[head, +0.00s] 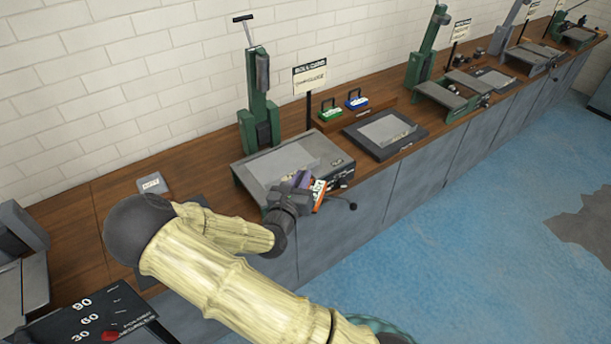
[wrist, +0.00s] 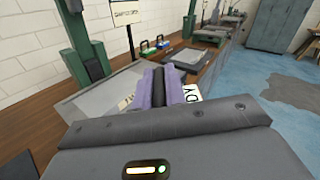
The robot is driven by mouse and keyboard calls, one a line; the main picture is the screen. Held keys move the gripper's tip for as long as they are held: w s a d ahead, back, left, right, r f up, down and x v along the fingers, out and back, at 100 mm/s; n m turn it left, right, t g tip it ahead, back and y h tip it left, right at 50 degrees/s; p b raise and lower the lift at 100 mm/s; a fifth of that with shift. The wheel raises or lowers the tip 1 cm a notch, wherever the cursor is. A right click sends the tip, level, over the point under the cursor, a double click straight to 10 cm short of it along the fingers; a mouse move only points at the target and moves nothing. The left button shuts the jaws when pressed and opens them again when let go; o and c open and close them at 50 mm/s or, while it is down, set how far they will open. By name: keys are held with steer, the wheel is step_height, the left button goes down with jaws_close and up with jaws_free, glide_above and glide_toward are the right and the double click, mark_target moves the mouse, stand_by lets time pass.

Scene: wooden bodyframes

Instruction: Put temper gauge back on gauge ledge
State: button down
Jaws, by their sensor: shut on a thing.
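My gripper (head: 304,181), with purple fingers, is shut on an orange-and-white piece, taken to be the temper gauge (head: 319,191). It is held over the front right of a grey bench station; I cannot tell whether it touches the station. In the wrist view my gripper (wrist: 172,88) hides most of the gauge, and a white lettered face (wrist: 192,92) shows to its right. A raised wooden ledge (head: 378,107), which looks like the gauge ledge, stands on the bench behind and to the right. A green gauge (head: 329,113) and a blue gauge (head: 357,103) with black handles stand on it.
A green upright press (head: 258,110) and a signpost (head: 309,78) stand behind the station (head: 285,160). A dark tray with a grey plate (head: 385,131) lies in front of the ledge. More stations line the bench to the right. The blue floor (head: 440,240) beside it is clear.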

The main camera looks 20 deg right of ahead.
step_height(320, 180, down, 16)
steer(key=s+a+n+t+y, duration=0.1)
steer(key=a+n+t+y, duration=0.1)
steer(key=n+y, duration=0.5)
steer(key=t+y, duration=0.1)
steer(key=y, duration=0.2)
steer(key=shift+s+a+r+y, duration=0.2)
steer(key=shift+s+r+y, duration=0.1)
steer(key=shift+s, duration=0.1)
